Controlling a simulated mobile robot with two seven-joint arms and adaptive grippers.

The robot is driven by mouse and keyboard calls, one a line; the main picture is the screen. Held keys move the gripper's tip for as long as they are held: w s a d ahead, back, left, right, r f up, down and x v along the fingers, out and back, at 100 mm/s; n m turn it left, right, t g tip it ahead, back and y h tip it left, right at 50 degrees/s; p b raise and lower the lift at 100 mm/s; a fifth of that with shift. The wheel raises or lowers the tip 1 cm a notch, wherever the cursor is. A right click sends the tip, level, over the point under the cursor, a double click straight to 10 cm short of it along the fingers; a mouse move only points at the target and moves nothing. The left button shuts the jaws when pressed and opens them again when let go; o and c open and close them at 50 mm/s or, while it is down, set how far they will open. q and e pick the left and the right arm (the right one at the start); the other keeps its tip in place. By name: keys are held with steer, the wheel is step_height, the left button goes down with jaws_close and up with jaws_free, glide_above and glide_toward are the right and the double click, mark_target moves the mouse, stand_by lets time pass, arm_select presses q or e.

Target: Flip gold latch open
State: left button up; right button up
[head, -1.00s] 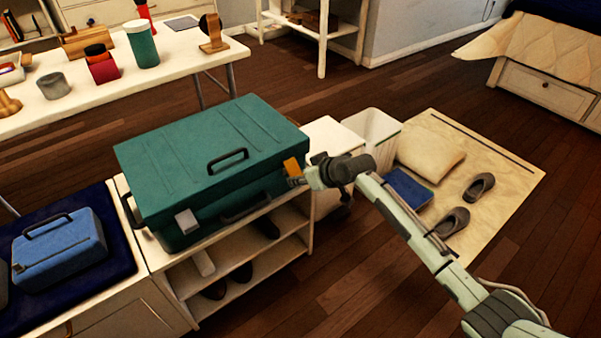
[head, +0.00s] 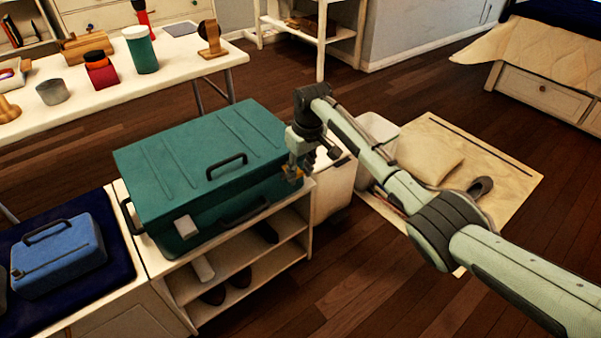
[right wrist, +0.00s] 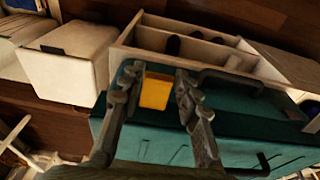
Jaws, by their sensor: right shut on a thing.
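A teal case (head: 200,160) lies closed on top of a white shelf unit. Its gold latch (head: 292,173) is at the right end of the front side, partly hidden by my gripper. In the right wrist view the gold latch (right wrist: 156,92) shows as a yellow plate between my two fingers. My right gripper (head: 299,166) reaches down from above at the case's right front corner; it also shows in the right wrist view (right wrist: 159,76), shut on the gold latch. A pale latch (head: 186,226) sits at the left of the case's front. My left gripper is not in view.
The shelf unit (head: 243,281) holds shoes below the case. A blue case (head: 58,255) lies on a dark cushion to the left. A white bin (head: 378,130) stands beyond my right arm. A table with containers (head: 190,47) stands behind. The front floor is clear.

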stand_by(0.4)
steer(key=o, duration=1.1)
steer(key=shift+c, duration=0.2)
steer(key=shift+r, duration=0.1)
step_height(320, 180, up, 12)
steer(key=s+d, duration=0.1)
steer(key=shift+s, duration=0.25)
